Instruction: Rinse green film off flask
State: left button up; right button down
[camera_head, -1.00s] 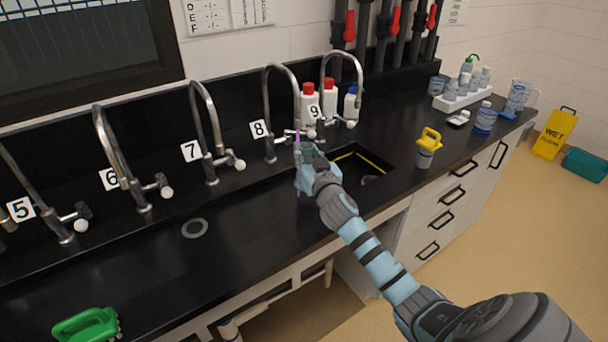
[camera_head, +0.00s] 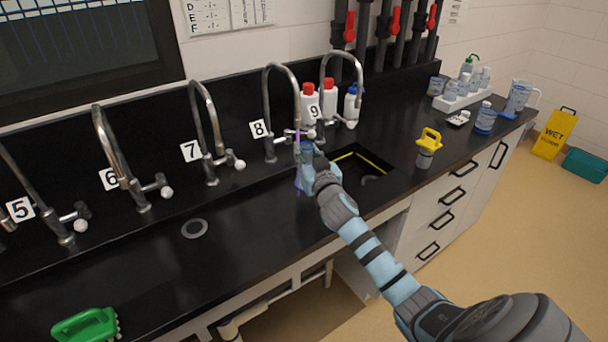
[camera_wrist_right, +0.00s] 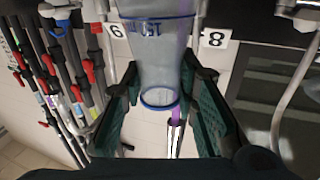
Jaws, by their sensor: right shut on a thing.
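A clear flask (camera_wrist_right: 158,60) with blue markings and a blue rim is between the dark green fingers of my right gripper (camera_wrist_right: 160,115) in the wrist view, which is upside down. The flask (camera_head: 304,158) shows bluish in the head view, roughly upright below the spout of tap 8 (camera_head: 283,72). My right gripper (camera_head: 310,178) is shut on it. A thin purple streak (camera_head: 297,135) runs down from the spout to the flask's mouth. In the wrist view the streak (camera_wrist_right: 176,112) meets one edge of the rim. I cannot make out any green film.
Taps stand in a row along the black counter, with numbered labels. An open sink basin (camera_head: 362,172) lies right of my gripper. A yellow-topped container (camera_head: 427,148) stands to its right. A green brush (camera_head: 87,325) lies at the front left. Bottles with red caps (camera_head: 309,104) stand behind tap 9.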

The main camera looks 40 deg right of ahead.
jog(key=s+d, duration=0.2)
jog(key=s, duration=0.5)
jog(key=shift+s+b, duration=0.3)
jog(key=shift+s, duration=0.1)
jog(key=shift+r, duration=0.1)
dwell(1.0)
jog(key=s+d+r+p, duration=0.1)
jog(key=s+r+p, duration=0.3)
jog(key=s, duration=0.1)
jog(key=shift+d, duration=0.2)
jog(key=shift+w, duration=0.1)
